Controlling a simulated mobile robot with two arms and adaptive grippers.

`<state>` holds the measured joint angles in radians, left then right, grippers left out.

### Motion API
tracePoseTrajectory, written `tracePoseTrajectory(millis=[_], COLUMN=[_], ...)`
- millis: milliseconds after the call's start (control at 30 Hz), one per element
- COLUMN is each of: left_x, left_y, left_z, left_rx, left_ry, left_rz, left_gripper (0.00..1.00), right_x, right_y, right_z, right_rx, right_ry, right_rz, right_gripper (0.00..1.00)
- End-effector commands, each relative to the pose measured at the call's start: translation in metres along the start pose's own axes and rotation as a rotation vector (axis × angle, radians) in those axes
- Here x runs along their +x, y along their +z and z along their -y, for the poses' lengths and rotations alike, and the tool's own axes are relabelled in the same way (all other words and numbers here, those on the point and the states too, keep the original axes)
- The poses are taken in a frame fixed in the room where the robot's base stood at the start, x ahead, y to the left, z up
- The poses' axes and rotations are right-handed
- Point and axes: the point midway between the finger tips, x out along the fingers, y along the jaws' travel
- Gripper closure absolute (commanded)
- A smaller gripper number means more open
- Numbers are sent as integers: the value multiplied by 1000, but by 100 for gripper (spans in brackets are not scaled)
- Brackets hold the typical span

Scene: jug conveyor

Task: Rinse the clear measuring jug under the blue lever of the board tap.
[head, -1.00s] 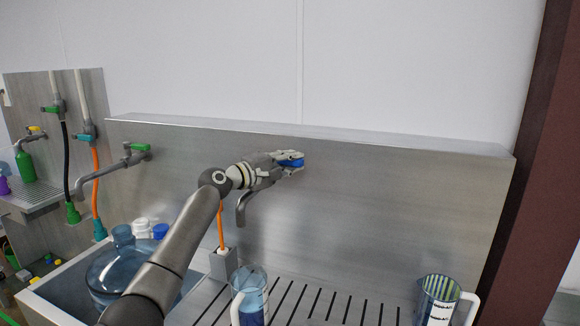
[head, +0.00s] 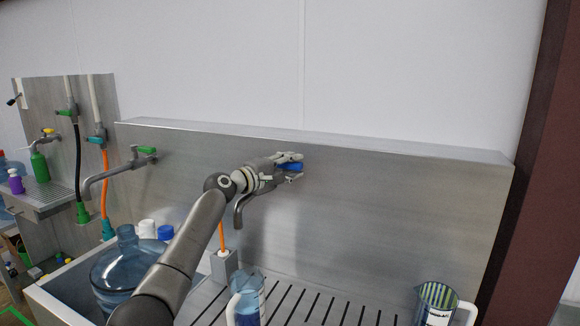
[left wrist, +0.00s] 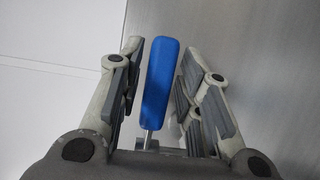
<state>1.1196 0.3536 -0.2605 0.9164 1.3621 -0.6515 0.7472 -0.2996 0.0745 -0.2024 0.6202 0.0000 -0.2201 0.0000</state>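The blue lever (head: 291,167) of the board tap is on the steel backboard, with my left gripper (head: 289,168) around it. In the left wrist view the blue lever (left wrist: 159,83) stands between the open fingers (left wrist: 155,88), with a gap on each side. The tap's bent spout (head: 240,212) hangs below my wrist. A clear jug (head: 249,290) stands on the slatted drainboard roughly under the spout, its lower part cut off by the picture edge. Another clear jug (head: 437,296) with a printed label stands at the right. No water stream is visible. My right gripper is out of view.
A large blue-tinted bottle (head: 118,272) stands in the sink at the left. A tap with a green lever (head: 146,150) is on the board above it. Orange and black hoses hang farther left. The drainboard (head: 330,306) between the two jugs is free.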

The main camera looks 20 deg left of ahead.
Motion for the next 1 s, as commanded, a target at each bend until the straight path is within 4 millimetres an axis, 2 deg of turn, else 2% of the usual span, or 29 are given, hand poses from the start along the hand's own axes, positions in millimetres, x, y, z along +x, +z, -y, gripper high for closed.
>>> tracePoseTrajectory(millis=[333,467,667,1000], left_x=[-1,-6,-27,-78], left_y=[0,-1,-1,-2], left_z=[-1,-1,0,0], left_rx=[0,1,3,3], left_ry=[2,2,1,0], left_rz=[-1,-1,-2,-2], left_gripper=[61,61,61,61], right_x=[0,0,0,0], right_y=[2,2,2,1], right_z=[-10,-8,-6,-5], right_rx=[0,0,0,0], right_ry=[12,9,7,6], right_rz=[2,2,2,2], right_gripper=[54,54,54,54])
